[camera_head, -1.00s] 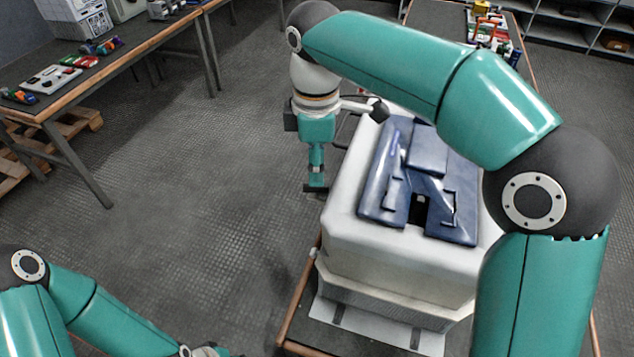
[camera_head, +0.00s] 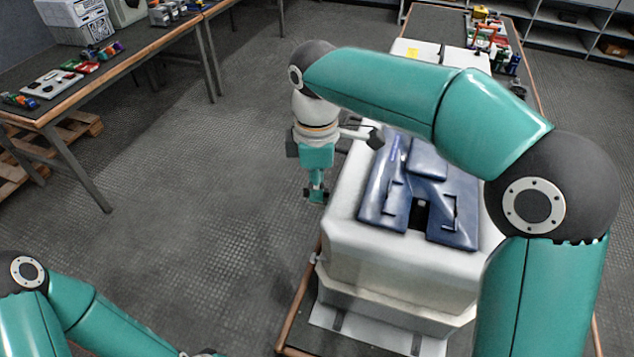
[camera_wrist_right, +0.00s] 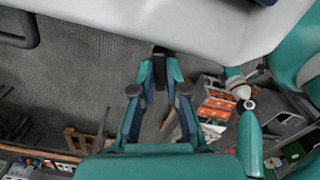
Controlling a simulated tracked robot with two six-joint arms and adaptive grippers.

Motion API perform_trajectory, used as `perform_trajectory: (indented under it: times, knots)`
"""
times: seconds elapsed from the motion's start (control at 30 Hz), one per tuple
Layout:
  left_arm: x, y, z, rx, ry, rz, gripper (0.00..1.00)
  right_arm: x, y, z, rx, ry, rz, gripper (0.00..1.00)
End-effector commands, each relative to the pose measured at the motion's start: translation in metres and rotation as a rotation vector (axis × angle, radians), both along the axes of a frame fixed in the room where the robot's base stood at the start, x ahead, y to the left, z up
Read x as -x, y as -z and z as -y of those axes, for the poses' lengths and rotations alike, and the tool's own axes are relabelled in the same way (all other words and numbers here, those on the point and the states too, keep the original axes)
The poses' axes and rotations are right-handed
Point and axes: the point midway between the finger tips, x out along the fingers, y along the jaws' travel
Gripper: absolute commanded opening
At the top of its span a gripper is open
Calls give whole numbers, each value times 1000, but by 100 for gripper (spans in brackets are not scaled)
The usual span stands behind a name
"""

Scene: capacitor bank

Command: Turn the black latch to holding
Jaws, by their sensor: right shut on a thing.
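The blue-topped white housing (camera_head: 395,255) stands on a cart. My right gripper (camera_head: 316,196) points down at its left side, beside the wall in the head view. In the right wrist view my right gripper (camera_wrist_right: 160,62) has its fingers converged, shut on a small dark piece (camera_wrist_right: 160,48) at the housing's edge. This piece looks like the black latch, but the fingers hide most of it and its turn position cannot be read. My left gripper (camera_head: 205,353) is only barely in view at the bottom edge; its jaws cannot be seen.
A dark bar handle (camera_wrist_right: 22,32) projects from the housing in the right wrist view. A bench (camera_head: 75,85) with small parts stands at the left. Another table (camera_head: 425,18) with coloured items is behind the housing. The floor left of the housing is clear.

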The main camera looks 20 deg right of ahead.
Motion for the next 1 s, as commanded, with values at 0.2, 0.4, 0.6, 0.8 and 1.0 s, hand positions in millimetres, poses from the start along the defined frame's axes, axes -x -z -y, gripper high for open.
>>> perform_trajectory:
  times: [0.2, 0.4, 0.6, 0.8, 1.0]
  knots:
    - [0, -7, 0, 0, 0, 0, 40, 0, -3, 0, 1, 55, 0, 0]
    - [0, -18, 0, 0, 0, 0, 40, 0, -3, 0, 2, 230, 1, 0]
    - [0, -18, 0, 0, 0, 0, 40, -1, 0, 0, 1, 283, 3, 0]
    - [0, -18, 0, 0, 0, 0, 40, -1, -1, -1, 1, 281, 3, 17]
    - [0, -18, 0, 0, 0, 0, 40, -1, 0, -1, 1, 280, 2, 39]
